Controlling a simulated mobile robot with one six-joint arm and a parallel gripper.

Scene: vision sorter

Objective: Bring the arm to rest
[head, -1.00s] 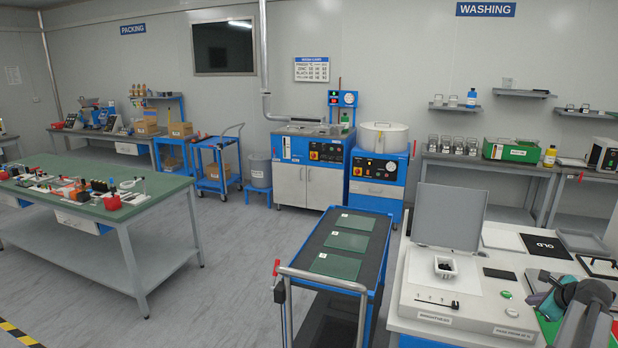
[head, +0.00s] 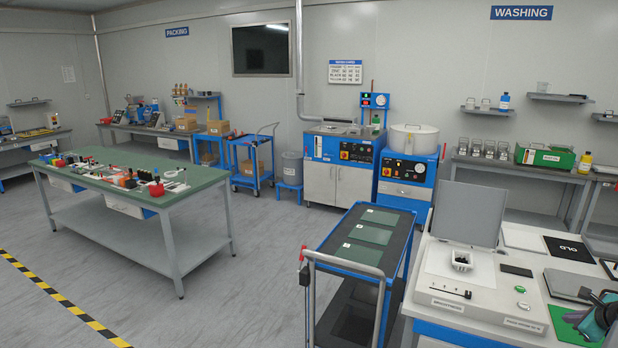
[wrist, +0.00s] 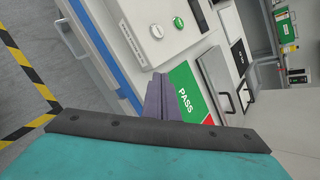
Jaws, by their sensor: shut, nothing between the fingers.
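My gripper shows in the wrist view (wrist: 165,98), its dark fingers together with nothing between them. It is above the front of the white workstation (wrist: 120,22), near a green PASS mat (wrist: 187,92). In the head view only part of my teal and grey arm shows at the lower right edge, and the fingers are out of sight there.
A blue trolley (head: 322,262) with several green plates stands left of the workstation. A green-topped table (head: 130,199) with small parts is at the left. Grey floor lies between them, with a yellow-black stripe (head: 62,303). Blue machines (head: 408,170) stand at the back.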

